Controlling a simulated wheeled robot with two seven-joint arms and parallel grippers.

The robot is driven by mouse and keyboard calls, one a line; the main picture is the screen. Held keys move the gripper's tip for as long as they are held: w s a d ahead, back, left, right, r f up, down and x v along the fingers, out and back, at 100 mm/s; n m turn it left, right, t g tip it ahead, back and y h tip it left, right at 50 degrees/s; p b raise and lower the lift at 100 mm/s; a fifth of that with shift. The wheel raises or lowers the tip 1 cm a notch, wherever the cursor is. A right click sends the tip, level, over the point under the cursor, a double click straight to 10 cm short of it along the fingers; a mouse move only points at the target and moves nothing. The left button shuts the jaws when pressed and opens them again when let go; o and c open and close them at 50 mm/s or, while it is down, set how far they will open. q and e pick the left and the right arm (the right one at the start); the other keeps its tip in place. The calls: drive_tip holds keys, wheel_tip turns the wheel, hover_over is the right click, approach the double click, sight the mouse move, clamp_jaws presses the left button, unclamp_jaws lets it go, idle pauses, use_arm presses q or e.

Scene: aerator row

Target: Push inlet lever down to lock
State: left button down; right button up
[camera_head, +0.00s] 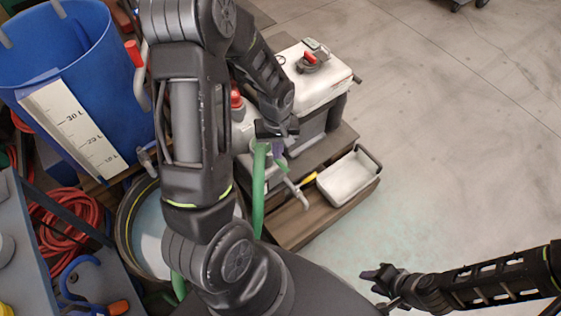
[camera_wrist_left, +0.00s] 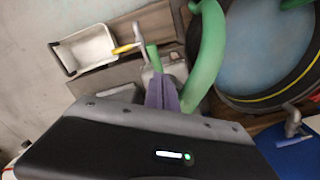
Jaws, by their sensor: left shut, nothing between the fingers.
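My left gripper (camera_head: 278,151) is shut and empty, with purple fingertips. It points down beside the green hose (camera_head: 259,195) at the front of the white-and-grey machine (camera_head: 320,82). In the left wrist view the fingertips (camera_wrist_left: 163,93) lie just left of the thick green hose (camera_wrist_left: 208,60). A short green piece (camera_wrist_left: 153,58) shows just beyond them; I cannot tell whether it is the inlet lever or whether they touch. A grey fitting with a yellow-tipped handle (camera_wrist_left: 125,48) is further left. My right gripper (camera_head: 378,280) is at the lower right, away from the machine; its jaw state is unclear.
A white tray (camera_head: 343,190) sits on the wooden stand (camera_head: 305,226) right of the hose. A blue graduated bucket (camera_head: 98,70) and a round tub (camera_head: 128,222) stand on the left. Red coiled hose (camera_head: 65,230) lies at lower left.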

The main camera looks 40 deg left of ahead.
sight(282, 163)
use_arm(q)
drive_tip(key=shift+f, duration=0.15)
drive_tip(key=shift+f+b, duration=2.15)
drive_tip(key=shift+f, duration=0.4)
wheel_tip(282, 163, up, 11)
drive_tip(key=d+p, duration=0.2)
drive_tip(key=p, duration=0.7)
drive_tip(key=shift+s, duration=0.3)
drive_tip(key=w+d+f+m+t+h+p, duration=0.1)
drive_tip(key=d+m+t+p, duration=0.15)
drive_tip(key=d, duration=0.45)
drive_tip(key=d+f+m+t+h+p, duration=0.1)
drive_tip(key=d+f+m, duration=0.1)
drive_tip(key=d+m, duration=0.35)
drive_tip(key=s+d+f+n+g+h+p, duration=0.1)
drive_tip(key=s+d+p, duration=0.4)
drive_tip(key=s+d, duration=0.6)
drive_tip(key=shift+s+d+g+h, duration=0.35)
drive_tip(key=shift+s+g+h, duration=0.3)
drive_tip(key=shift+g, duration=0.2)
